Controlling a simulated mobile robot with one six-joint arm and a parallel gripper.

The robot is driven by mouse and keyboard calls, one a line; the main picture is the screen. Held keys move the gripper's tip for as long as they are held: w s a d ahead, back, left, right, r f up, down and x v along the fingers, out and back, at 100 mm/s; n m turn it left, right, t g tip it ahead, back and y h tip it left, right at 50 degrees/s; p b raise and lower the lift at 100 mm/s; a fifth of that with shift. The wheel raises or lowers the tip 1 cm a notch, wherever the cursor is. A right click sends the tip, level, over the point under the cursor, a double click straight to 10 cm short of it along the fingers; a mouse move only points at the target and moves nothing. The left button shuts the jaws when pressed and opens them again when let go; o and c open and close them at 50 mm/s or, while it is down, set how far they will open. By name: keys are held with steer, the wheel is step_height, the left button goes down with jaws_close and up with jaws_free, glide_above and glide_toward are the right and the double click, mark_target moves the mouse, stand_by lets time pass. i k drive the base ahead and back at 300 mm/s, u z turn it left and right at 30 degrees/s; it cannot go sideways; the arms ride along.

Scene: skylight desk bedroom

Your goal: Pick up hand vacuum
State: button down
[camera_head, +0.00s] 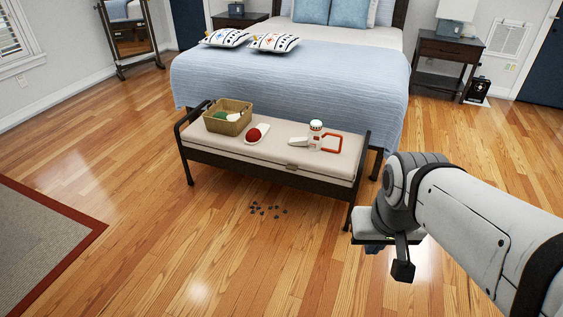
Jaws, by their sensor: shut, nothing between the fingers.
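The hand vacuum (316,137) lies on the cushioned bench (215,145) at the foot of the bed, toward the bench's right end. It is white with a red loop handle on its right and a pale nozzle pointing left. My gripper (402,268) hangs at the end of my white arm, to the right of the bench and nearer to me, apart from the vacuum. It is shut and holds nothing. My wrist hides part of it.
A red-and-white object (257,133) and a woven basket (228,117) with items share the bench. Small dark bits (268,210) lie on the floor before it. The bed (300,75) stands behind. A bordered rug (45,250) lies left; wood floor between is open.

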mark_target(314, 143)
steer(key=u, duration=0.15)
steer(key=i, duration=1.05)
steer(key=z, duration=0.05)
